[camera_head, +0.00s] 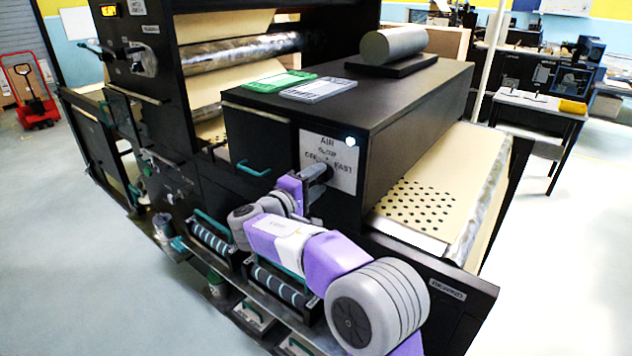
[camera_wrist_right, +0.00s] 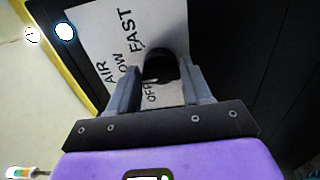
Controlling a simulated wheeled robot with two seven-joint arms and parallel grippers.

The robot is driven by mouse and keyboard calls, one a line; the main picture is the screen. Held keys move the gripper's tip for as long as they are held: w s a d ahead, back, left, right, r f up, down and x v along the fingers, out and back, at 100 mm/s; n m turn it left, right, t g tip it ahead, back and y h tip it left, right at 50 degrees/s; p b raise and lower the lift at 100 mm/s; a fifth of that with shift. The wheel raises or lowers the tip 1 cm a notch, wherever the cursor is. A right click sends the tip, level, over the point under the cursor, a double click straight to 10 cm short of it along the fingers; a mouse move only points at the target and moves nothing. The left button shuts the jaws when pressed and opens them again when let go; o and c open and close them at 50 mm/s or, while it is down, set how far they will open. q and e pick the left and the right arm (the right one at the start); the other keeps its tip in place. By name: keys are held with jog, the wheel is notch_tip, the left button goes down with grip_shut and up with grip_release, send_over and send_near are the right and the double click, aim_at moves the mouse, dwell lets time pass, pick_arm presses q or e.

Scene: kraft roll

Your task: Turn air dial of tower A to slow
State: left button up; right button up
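The air dial (camera_wrist_right: 160,65) is a dark round knob on a white label plate (camera_head: 343,158) on the front of a black cabinet. The plate reads AIR, SLOW, OFF and FAST. My right gripper (camera_head: 318,182) is at the plate in the head view and mostly covers the dial there. In the right wrist view its two grey fingers (camera_wrist_right: 163,78) stand apart, one on each side of the dial, with a narrow gap seeming to show. Which word the dial points at is hidden. My left gripper is not in view.
A teal handle (camera_head: 254,169) sits left of the plate. Green and grey cards (camera_head: 278,81) and a grey cylinder (camera_head: 393,45) lie on the cabinet top. A perforated kraft sheet (camera_head: 420,205) runs out at right. Striped rollers (camera_head: 280,285) sit below my arm.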

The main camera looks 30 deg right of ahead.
jog(key=o, duration=0.4)
jog(key=p+v, duration=0.1)
jog(key=v, duration=0.6)
jog(key=shift+a, duration=0.3)
jog(key=shift+s, duration=0.1)
